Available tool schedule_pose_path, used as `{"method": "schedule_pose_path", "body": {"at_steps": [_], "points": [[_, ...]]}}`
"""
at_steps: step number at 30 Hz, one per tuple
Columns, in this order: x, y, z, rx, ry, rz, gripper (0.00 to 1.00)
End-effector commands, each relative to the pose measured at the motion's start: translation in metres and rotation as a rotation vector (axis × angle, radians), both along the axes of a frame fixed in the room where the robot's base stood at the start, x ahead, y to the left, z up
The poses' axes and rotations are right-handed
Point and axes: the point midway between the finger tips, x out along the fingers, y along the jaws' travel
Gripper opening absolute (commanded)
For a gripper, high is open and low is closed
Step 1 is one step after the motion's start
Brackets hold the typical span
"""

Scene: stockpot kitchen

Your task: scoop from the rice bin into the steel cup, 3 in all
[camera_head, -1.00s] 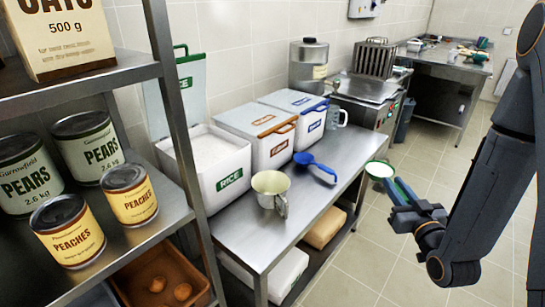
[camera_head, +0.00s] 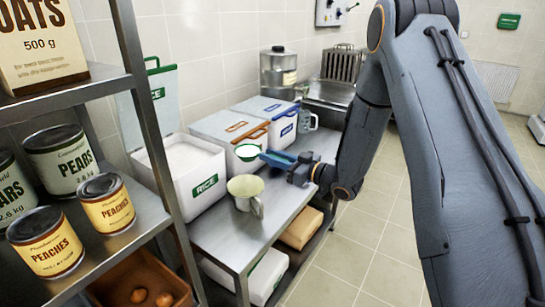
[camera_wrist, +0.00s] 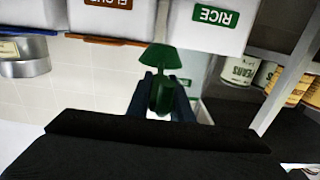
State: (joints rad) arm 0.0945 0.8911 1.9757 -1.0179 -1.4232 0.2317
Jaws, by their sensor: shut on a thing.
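My gripper (camera_head: 272,157) is shut on the handle of a green scoop (camera_head: 240,156). The scoop's bowl shows white inside, which looks like rice. It is held in the air above and slightly behind the steel cup (camera_head: 243,189), in front of the bins. The cup stands upright on the steel table, its handle to the right; I cannot tell what is in it. The rice bin (camera_head: 208,188) is open at the left, full of white rice, its lid raised behind. In the wrist view the green scoop (camera_wrist: 160,60) sits between my fingers, below the upside-down RICE label.
Two lidded bins, one with a brown handle (camera_head: 226,128) and one with a blue handle (camera_head: 268,108), stand behind the scoop. A clear jug (camera_head: 308,121) stands beyond. A shelf of cans (camera_head: 105,203) is close at the left. Bare table (camera_head: 213,239) lies in front of the cup.

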Motion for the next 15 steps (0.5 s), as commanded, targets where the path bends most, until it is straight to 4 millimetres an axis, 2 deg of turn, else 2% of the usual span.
{"method": "schedule_pose_path", "body": {"at_steps": [15], "points": [[0.0,-0.001,-0.032,0.001,0.001,-0.002,0.0]]}}
